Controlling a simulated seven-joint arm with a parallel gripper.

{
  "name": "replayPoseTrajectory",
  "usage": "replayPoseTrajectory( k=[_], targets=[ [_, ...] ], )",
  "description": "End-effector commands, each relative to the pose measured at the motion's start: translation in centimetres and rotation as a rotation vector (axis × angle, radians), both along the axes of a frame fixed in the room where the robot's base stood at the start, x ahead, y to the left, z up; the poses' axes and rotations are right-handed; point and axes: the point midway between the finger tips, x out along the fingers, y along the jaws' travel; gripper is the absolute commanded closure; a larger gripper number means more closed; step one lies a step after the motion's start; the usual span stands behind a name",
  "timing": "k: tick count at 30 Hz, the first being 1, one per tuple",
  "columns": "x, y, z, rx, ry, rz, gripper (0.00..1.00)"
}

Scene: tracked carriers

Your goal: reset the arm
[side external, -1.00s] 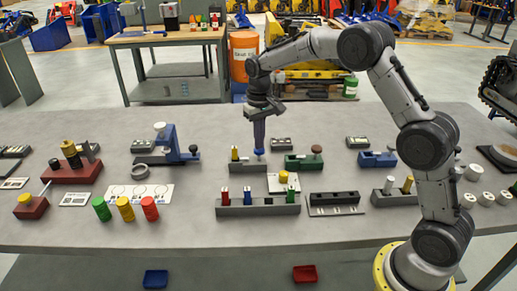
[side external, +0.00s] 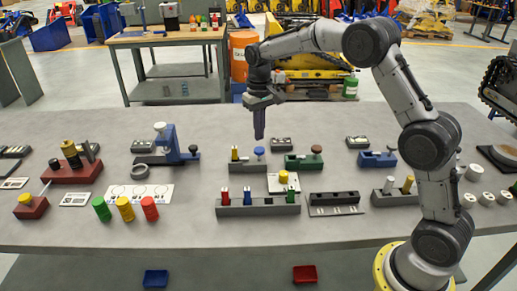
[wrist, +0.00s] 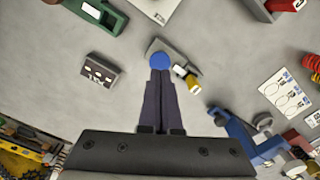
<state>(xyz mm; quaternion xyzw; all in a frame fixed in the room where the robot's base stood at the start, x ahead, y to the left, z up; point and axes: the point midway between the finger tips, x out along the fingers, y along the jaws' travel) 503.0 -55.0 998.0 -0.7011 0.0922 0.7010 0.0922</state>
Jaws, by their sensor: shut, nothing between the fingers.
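My gripper (side external: 259,136) is shut and empty, pointing straight down above the grey table (side external: 330,236). It hangs above a small grey holder that carries a blue knob (side external: 259,151) and a yellow piece (side external: 235,153).
A green fixture (side external: 304,161) stands to the right and a blue fixture (side external: 177,147) to the left. A grey block (side external: 257,210) with coloured pieces is in front. Green, yellow and red cylinders (side external: 125,209) stand front left. Small blue (side external: 155,279) and red (side external: 305,274) bins sit below the front edge.

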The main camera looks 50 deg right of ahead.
Motion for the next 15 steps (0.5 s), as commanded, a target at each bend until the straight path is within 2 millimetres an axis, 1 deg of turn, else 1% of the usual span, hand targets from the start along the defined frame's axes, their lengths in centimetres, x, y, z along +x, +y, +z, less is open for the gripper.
replayPoseTrajectory(
  k=[4, 5, 6, 8, 9, 11, 12, 14, 15],
  targets=[
    [0.0, 0.1, 0.2, 0.0, -0.004, 0.002, 1.0],
    [0.1, 0.2, 0.6, -0.001, -0.012, 0.003, 1.0],
    [0.1, 0.3, 1.4, -0.003, -0.028, 0.006, 1.0],
    [0.1, 0.5, 3.4, -0.007, -0.066, 0.01, 1.0],
    [-0.3, 0.7, 5.0, -0.01, -0.094, 0.014, 1.0],
    [-1.4, 1.2, 7.5, -0.014, -0.132, 0.021, 1.0],
    [-2.4, 1.5, 9.2, -0.015, -0.158, 0.026, 1.0],
    [-4.3, 2.0, 11.6, -0.019, -0.198, 0.035, 1.0],
    [-5.7, 2.4, 12.9, -0.021, -0.221, 0.042, 1.0]
  ],
)
